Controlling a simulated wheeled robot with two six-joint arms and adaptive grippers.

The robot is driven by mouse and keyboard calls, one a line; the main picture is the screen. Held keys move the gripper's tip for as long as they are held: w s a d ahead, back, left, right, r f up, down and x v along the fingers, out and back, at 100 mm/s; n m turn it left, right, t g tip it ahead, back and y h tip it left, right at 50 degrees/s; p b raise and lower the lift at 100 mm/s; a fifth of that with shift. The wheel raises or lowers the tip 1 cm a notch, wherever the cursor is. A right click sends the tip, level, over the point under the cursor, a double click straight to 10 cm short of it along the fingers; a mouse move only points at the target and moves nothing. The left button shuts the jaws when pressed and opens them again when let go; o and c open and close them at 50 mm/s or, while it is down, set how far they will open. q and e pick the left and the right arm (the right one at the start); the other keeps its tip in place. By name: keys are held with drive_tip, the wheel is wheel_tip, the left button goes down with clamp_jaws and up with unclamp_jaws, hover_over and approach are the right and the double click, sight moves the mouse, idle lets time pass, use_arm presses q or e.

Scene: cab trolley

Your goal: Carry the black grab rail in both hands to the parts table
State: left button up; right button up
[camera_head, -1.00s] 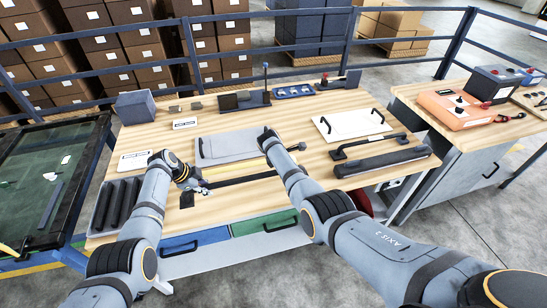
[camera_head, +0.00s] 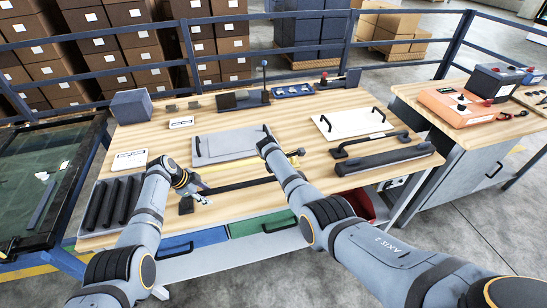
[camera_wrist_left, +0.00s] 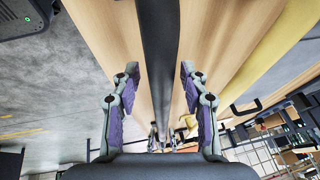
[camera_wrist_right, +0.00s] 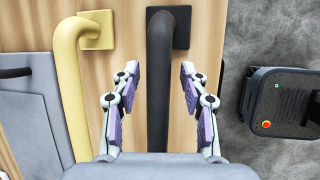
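The black grab rail (camera_head: 238,184) lies on the wood-topped table (camera_head: 300,103) near its front, with a square foot (camera_head: 186,206) at the left end. My left gripper (camera_head: 201,195) is over the rail's left part. In the left wrist view the rail (camera_wrist_left: 158,45) runs between its open fingers (camera_wrist_left: 158,85), with gaps on both sides. In the right wrist view the rail (camera_wrist_right: 159,70) bends to a foot at the top and lies between my right gripper's open fingers (camera_wrist_right: 159,88). In the head view my right arm hides this gripper and that rail end.
A yellow rail (camera_wrist_right: 68,90) lies close left of the black one in the right wrist view. A grey panel (camera_head: 228,146), a white panel (camera_head: 352,121) and a tray of dark rolls (camera_head: 140,183) share the table. A second table (camera_head: 455,132) stands right.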

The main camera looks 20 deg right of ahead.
use_arm(q)
drive_tip(key=shift+a+r, duration=0.15)
drive_tip(key=shift+r, duration=0.1)
use_arm(e)
drive_tip(key=shift+w, duration=0.1)
use_arm(q)
drive_tip(key=v, duration=1.1)
drive_tip(key=shift+r, duration=0.2)
use_arm(e)
drive_tip(key=v, duration=1.2)
use_arm(q)
drive_tip(key=shift+s, duration=0.1)
